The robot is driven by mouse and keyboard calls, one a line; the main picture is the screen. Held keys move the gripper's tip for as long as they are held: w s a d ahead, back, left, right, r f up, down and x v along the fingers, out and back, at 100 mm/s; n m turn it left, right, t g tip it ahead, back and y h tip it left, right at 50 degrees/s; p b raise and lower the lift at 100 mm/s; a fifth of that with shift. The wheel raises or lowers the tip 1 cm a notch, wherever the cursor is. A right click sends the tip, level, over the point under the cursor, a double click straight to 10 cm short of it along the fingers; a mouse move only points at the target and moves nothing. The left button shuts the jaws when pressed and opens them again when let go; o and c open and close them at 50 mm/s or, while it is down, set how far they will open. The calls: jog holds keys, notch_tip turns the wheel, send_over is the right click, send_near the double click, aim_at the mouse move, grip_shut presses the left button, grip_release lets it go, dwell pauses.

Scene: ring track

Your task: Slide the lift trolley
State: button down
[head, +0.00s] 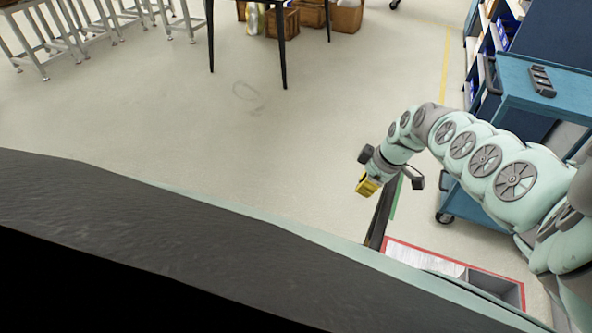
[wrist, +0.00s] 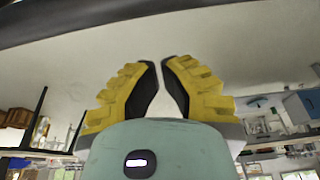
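A blue cart (head: 546,88) stands at the right edge in the head view, partly hidden behind my arm; it may be the lift trolley, but I cannot be sure. It has a flat top, a dark handle at its left end and a dark caster below. My gripper (head: 364,188) with yellow fingers is in free air to the left of the cart, apart from it. In the wrist view my gripper (wrist: 160,75) shows two yellow fingers with dark pads, a gap between them and nothing held.
A red-edged tray (head: 519,290) is at the lower right in the head view. A dark-legged table (head: 283,55) with boxes (head: 346,17) beneath is at the top. Metal-legged stands (head: 40,68) are at the upper left. The middle floor is clear.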

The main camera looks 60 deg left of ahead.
jog(key=d, duration=0.1)
jog(key=w+f+p, duration=0.1)
jog(key=d, duration=0.1)
jog(key=shift+w+d+f, duration=0.3)
jog(key=shift+d, duration=0.05)
dwell(0.4)
jog(key=w+d+b, duration=0.4)
jog(key=w+d, duration=0.3)
jog(key=d, duration=0.5)
jog(key=w+d+b, duration=0.4)
jog(key=w+d, duration=0.3)
jog(key=d, duration=0.5)
jog(key=shift+w, duration=0.35)
